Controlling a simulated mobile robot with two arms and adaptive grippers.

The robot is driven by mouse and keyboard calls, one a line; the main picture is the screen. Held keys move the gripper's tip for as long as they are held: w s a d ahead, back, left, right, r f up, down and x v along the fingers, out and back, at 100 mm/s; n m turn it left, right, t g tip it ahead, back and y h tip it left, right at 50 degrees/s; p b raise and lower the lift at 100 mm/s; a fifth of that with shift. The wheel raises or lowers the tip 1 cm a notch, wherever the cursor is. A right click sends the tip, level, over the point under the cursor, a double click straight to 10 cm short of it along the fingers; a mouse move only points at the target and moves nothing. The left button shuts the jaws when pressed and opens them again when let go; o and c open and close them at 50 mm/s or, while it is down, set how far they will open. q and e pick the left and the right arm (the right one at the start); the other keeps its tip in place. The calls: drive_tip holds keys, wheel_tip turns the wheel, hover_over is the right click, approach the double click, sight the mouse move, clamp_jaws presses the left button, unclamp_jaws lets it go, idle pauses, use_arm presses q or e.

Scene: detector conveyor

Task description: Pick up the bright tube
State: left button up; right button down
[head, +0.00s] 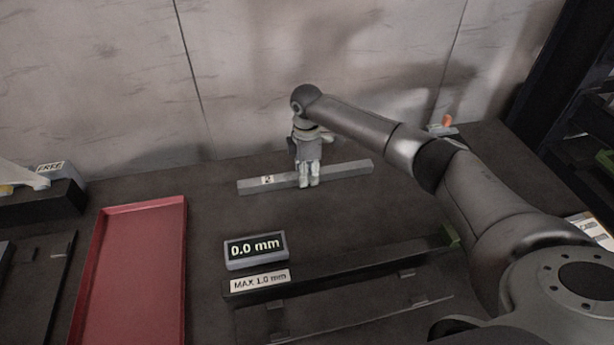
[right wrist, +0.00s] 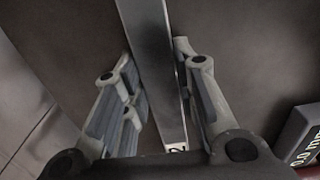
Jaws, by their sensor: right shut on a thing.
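The bright tube (head: 343,171) is a long, light grey, square-edged bar with a small label near its left end. It lies across the back of the dark table, near the wall. My right gripper (head: 309,183) comes down on it from above, a little right of the label, and is shut on it. In the right wrist view the tube (right wrist: 150,45) runs between the two fingers of my right gripper (right wrist: 157,80), shiny on its face, with part of a label low down. My left gripper is not in view.
A red tray (head: 140,265) lies at left. A display reading 0.0 mm (head: 255,249) stands in front of the tube, behind a dark rail (head: 350,268) labelled MAX 1.0 mm. A FREE sign (head: 50,168) is at far left. The wall (head: 250,80) rises close behind.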

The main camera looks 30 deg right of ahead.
drive_tip(key=shift+w+r, duration=0.15)
drive_tip(key=shift+r, duration=0.1)
